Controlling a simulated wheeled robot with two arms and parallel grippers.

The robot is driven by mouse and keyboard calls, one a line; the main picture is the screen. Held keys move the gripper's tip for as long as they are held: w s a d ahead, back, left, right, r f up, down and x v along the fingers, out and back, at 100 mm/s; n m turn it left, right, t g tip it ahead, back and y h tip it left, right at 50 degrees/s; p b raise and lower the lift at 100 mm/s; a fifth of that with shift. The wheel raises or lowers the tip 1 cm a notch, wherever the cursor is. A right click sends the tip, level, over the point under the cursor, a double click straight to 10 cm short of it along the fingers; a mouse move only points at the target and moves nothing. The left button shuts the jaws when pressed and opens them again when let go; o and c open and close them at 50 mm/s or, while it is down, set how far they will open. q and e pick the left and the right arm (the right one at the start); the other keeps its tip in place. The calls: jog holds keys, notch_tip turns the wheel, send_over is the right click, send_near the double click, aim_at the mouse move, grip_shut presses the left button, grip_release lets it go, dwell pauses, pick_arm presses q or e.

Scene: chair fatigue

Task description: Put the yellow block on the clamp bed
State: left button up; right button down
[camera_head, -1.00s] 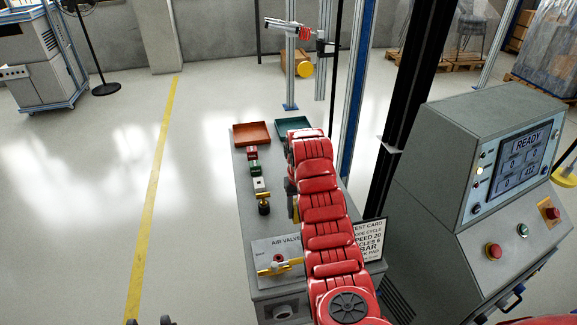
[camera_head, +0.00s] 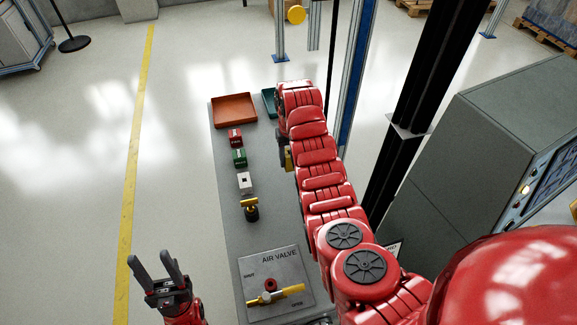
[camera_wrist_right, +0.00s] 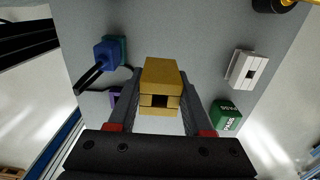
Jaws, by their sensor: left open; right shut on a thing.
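The yellow block (camera_wrist_right: 161,73) is between the fingers of my right gripper (camera_wrist_right: 160,92), which is shut on it, in the right wrist view. Part of it shows beside my red right arm in the head view (camera_head: 288,160), above the grey bench; the arm hides most of the gripper. My left gripper (camera_head: 152,257) is open and empty at the lower left, over the floor left of the bench. I cannot make out the clamp bed for sure in either view.
The grey bench (camera_head: 231,220) holds an orange tray (camera_head: 235,110), a green tray (camera_head: 268,100), a red block (camera_head: 235,137), a green block (camera_head: 239,157), a white block (camera_head: 245,182), a black-and-brass part (camera_head: 251,211) and the air valve panel (camera_head: 262,262). A blue part (camera_wrist_right: 108,54) shows in the wrist view.

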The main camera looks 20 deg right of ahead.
jog(key=shift+f+p, duration=0.55)
jog(key=shift+f, duration=2)
jog(key=shift+f, duration=0.15)
jog(key=shift+c, duration=1.6)
grip_release()
